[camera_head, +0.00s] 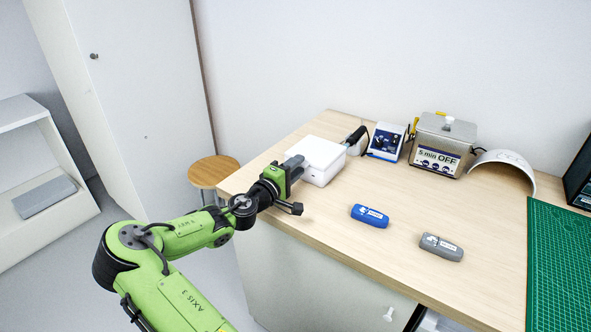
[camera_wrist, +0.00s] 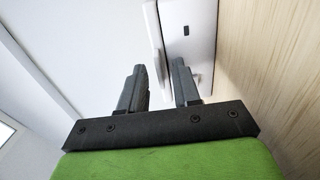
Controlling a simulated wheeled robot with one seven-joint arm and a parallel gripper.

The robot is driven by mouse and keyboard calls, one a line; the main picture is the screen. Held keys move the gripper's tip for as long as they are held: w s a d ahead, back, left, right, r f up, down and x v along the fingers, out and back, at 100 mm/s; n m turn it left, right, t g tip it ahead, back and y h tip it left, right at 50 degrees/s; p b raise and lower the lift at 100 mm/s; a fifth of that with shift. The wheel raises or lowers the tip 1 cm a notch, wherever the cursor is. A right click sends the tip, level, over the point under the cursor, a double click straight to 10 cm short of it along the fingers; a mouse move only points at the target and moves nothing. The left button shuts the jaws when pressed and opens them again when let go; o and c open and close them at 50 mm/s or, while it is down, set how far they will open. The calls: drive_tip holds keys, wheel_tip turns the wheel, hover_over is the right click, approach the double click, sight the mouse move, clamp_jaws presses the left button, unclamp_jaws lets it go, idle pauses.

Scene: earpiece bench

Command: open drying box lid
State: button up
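The drying box is a white, low box (camera_head: 312,170) at the back left corner of the bench. Its white lid (camera_head: 318,150) looks closed in the head view. My gripper (camera_head: 294,162) is at the box's left front side, with its fingers pointing at the lid edge. In the wrist view my gripper (camera_wrist: 158,78) has its two dark fingers apart, with a gap between them. The lid edge (camera_wrist: 153,38) and box body (camera_wrist: 190,35) show just beyond the fingertips. I cannot tell whether a finger touches the lid.
A blue case (camera_head: 370,215) and a grey case (camera_head: 441,247) lie on the bench. Behind stand a blue-and-white device (camera_head: 386,141), a metal cleaner (camera_head: 441,145) and a white arch (camera_head: 505,165). A green mat (camera_head: 560,265) is at right. A round stool (camera_head: 213,171) stands left.

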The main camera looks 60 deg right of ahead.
clamp_jaws()
idle(1.4)
